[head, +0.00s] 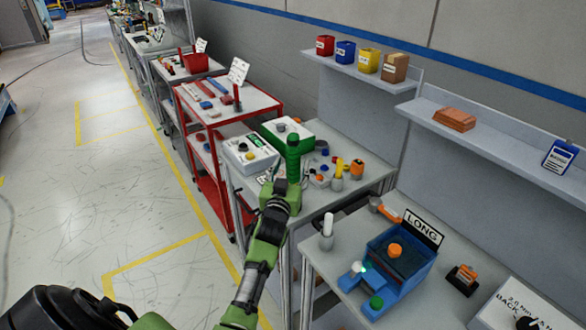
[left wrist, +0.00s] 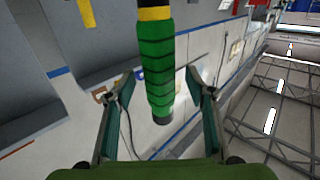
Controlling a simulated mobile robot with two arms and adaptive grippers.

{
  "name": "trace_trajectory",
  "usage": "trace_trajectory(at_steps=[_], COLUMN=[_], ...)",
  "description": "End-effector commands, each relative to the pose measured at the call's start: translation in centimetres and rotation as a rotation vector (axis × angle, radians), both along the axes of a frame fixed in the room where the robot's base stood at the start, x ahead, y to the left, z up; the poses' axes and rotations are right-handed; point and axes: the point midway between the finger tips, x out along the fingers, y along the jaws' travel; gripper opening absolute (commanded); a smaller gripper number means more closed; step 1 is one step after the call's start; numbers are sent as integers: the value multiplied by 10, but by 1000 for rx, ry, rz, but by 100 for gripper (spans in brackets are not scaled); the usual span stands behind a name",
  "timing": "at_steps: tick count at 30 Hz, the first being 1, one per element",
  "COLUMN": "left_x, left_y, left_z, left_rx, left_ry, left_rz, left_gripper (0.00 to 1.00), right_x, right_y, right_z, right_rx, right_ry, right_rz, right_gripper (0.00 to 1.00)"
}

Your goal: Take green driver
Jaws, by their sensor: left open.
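The green driver (head: 293,157) stands upright over the middle workbench, its ribbed green handle showing just past the end of my left arm. In the left wrist view the handle (left wrist: 159,70) has a yellow band and a black part at the top of the picture. My left gripper (head: 277,190) is open. In the left wrist view its two fingers (left wrist: 160,85) stand either side of the handle's end, with gaps on both sides. The driver's lower part is hidden in the head view. My right gripper is not in view.
A blue fixture (head: 401,262) marked LONG sits on the nearer bench. The floor at left is clear.

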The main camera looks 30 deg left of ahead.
Motion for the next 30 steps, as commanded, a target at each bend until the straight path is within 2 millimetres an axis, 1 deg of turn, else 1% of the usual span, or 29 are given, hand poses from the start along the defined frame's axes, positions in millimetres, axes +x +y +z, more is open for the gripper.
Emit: trace_trajectory(at_steps=[1,6,15,17,18,21,23,30], left_x=[7,21,24,24,24,24,24,24], left_y=[2,8,9,9,9,9,9,9], left_z=[3,1,0,0,0,0,3,5], left_rx=[0,0,0,0,0,0,2,3], left_ry=[0,0,0,0,0,0,-6,-6], left_rz=[0,0,0,0,0,-1,-1,-1], left_gripper=[49,49,49,34,23,0,0,0], right_x=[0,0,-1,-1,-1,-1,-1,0], right_y=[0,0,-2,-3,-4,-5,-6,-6], right_z=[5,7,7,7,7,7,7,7], right_rx=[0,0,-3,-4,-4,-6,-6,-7], right_ry=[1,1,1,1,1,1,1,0], right_rz=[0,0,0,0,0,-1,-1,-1], right_gripper=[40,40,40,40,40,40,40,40])
